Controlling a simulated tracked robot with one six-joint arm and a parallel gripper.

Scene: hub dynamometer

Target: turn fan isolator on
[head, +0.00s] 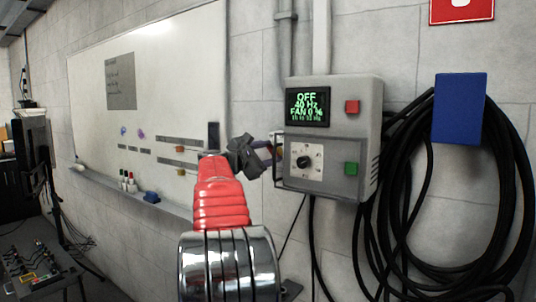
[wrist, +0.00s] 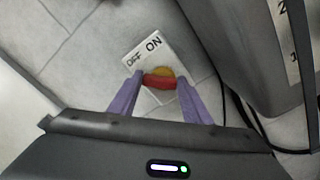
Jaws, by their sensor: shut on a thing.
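The fan isolator shows in the wrist view as a white plate (wrist: 138,57) marked OFF and ON, with a yellow disc (wrist: 166,71) and a red handle (wrist: 160,82). The handle lies crosswise between the purple fingers of my gripper (wrist: 160,80), which is shut on it. The ON mark is at the upper right of the plate, OFF to its left. In the head view my gripper (head: 268,151) is at the left side of the grey control box (head: 345,126); I cannot make out the isolator there. The box's display (head: 307,106) reads OFF, 40 Hz, FAN 0 %.
The box front carries a red button (head: 352,107), a green button (head: 351,169) and a black knob (head: 304,162). Thick black cables (head: 425,245) hang at the right under a blue holder (head: 459,108). A whiteboard (head: 150,85) and its ledge are on the left wall.

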